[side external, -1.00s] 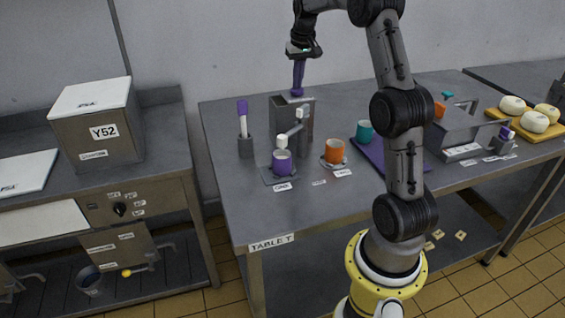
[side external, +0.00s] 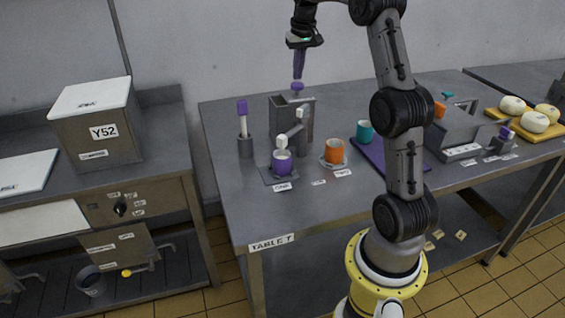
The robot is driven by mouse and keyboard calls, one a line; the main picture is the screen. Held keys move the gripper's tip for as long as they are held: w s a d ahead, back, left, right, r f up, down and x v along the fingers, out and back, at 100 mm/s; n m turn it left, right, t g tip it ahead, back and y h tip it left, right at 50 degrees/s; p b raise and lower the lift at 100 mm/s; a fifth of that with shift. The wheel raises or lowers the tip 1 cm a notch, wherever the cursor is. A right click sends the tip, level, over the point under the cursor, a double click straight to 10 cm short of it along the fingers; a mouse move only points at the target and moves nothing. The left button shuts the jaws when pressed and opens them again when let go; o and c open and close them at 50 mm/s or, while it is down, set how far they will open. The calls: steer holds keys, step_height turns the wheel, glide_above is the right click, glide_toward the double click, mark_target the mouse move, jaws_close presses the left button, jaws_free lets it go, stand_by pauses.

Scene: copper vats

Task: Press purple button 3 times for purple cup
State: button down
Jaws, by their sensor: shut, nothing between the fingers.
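The purple button (side external: 297,87) sits on top of the grey dispenser (side external: 283,118) at the back of the table. My gripper (side external: 298,76) is shut and empty. It points straight down just above the button, with a small gap between the fingertips and the button. The purple cup (side external: 282,167) stands upright on a dark square plate (side external: 266,174) in front of the dispenser, under its white-tipped spout (side external: 282,142). What is inside the cup is too small to tell.
An orange cup (side external: 334,154) stands right of the purple cup. A teal cup (side external: 364,131) stands on a purple mat (side external: 373,152). A holder (side external: 245,147) with a purple-topped tool is at the left. The table's front left (side external: 255,215) is clear.

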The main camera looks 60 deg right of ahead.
mark_target(297, 84)
stand_by(0.4)
steer(key=shift+f, duration=1.6)
steer(key=shift+r, duration=1.6)
steer(key=shift+f, duration=0.2)
steer(key=shift+f, duration=1.35)
steer(key=shift+r, duration=1.55)
